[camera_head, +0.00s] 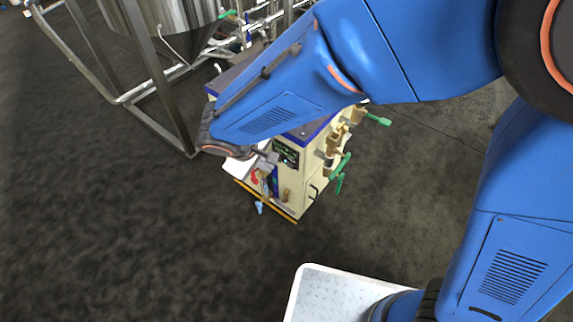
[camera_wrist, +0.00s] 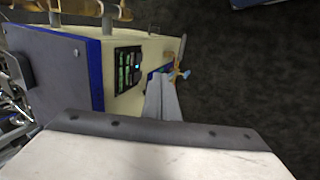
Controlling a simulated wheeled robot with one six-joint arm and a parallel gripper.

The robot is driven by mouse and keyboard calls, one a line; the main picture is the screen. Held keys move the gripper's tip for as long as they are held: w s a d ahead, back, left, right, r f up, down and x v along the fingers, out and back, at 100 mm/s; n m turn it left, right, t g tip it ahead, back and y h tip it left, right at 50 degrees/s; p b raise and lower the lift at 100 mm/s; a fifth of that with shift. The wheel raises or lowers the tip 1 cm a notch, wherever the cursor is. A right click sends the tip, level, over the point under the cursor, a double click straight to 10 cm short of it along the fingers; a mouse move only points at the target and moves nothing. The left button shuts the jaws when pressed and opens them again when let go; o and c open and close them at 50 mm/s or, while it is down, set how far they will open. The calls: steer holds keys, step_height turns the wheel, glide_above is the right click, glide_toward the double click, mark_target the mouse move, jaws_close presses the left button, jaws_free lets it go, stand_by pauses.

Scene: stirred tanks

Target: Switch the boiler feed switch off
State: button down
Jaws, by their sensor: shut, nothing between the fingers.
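The boiler is a cream cabinet (camera_head: 318,172) with blue trim; it also shows in the wrist view (camera_wrist: 150,50). Its front carries a dark control panel (camera_head: 286,153) with small lit readouts, seen in the wrist view (camera_wrist: 127,68) left of the fingers. A small red part (camera_head: 256,177) shows on the front beneath my gripper; I cannot tell whether it is the feed switch. My gripper (camera_head: 268,162) is shut and empty, close before the cabinet front beside the panel. In the wrist view the fingers (camera_wrist: 163,90) hide part of that front. The switch position cannot be made out.
Green-handled valves (camera_head: 340,170) stick out from the cabinet's right side. A light blue handle (camera_head: 260,207) hangs low at the front, also in the wrist view (camera_wrist: 184,75). A steel tank (camera_head: 170,25) on a frame stands behind left. The floor in front is clear.

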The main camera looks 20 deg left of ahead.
mark_target(290, 165)
steer(key=w+d+f, duration=0.3)
steer(key=w+f, duration=0.4)
steer(key=f, duration=0.1)
steer(key=shift+w+f, duration=0.3)
stand_by(0.3)
steer(key=shift+d, duration=0.1)
steer(key=shift+w+d+r, duration=0.1)
steer(key=shift+w, duration=0.15)
stand_by(0.3)
steer(key=shift+r, duration=0.8)
